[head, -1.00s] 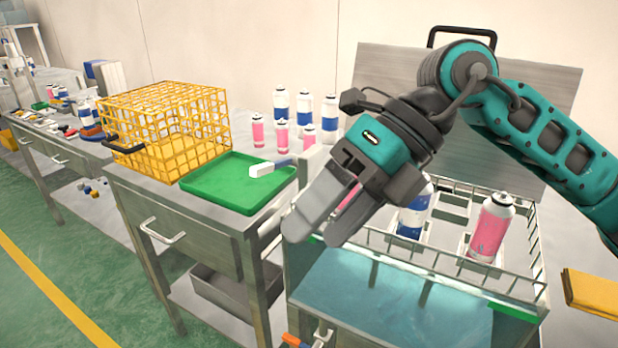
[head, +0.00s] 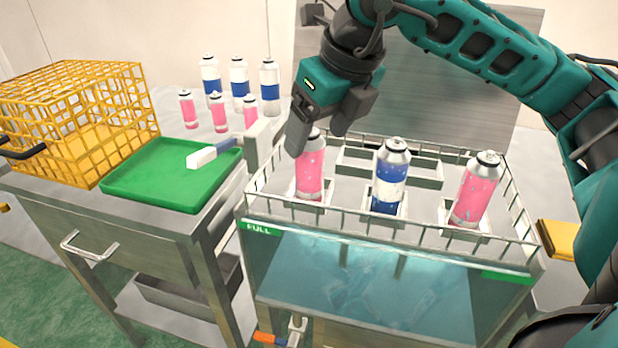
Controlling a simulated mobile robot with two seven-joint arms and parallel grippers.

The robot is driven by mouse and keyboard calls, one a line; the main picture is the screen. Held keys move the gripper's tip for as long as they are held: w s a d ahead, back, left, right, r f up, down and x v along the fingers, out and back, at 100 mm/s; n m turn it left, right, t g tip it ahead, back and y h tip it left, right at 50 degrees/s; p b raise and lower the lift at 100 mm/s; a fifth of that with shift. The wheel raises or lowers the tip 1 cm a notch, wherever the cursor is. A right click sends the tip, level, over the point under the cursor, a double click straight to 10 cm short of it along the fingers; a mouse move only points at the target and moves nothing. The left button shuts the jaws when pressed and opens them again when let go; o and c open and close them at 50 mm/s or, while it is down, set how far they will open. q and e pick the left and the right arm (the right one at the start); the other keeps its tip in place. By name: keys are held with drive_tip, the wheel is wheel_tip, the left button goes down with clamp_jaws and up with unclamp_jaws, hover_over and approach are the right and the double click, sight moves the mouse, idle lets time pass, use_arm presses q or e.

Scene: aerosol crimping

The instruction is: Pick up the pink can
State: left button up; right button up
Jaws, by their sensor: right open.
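A pink can (head: 310,178) stands at the left in the wire-railed tank (head: 390,238). A second pink can (head: 473,192) stands at the right in it, tilted slightly in the picture. A blue and white can (head: 390,180) stands between them. My right gripper (head: 318,138) points down at the top of the left pink can, with its fingers open around or just in front of the can's neck. Whether they touch it I cannot tell. My left gripper is not in view.
A green tray (head: 150,185) holding a white-headed tool (head: 205,156) lies left of the tank. A yellow wire basket (head: 75,120) stands further left. Several pink and blue-white cans (head: 219,112) stand behind. A yellow cloth-like item (head: 560,240) lies at the right.

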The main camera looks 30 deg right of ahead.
sight(310, 165)
drive_tip(key=shift+x, duration=2.7)
drive_tip(key=shift+w, duration=0.2)
drive_tip(key=shift+c, duration=0.4)
drive_tip(key=shift+r, duration=0.1)
drive_tip(key=c, duration=1.1)
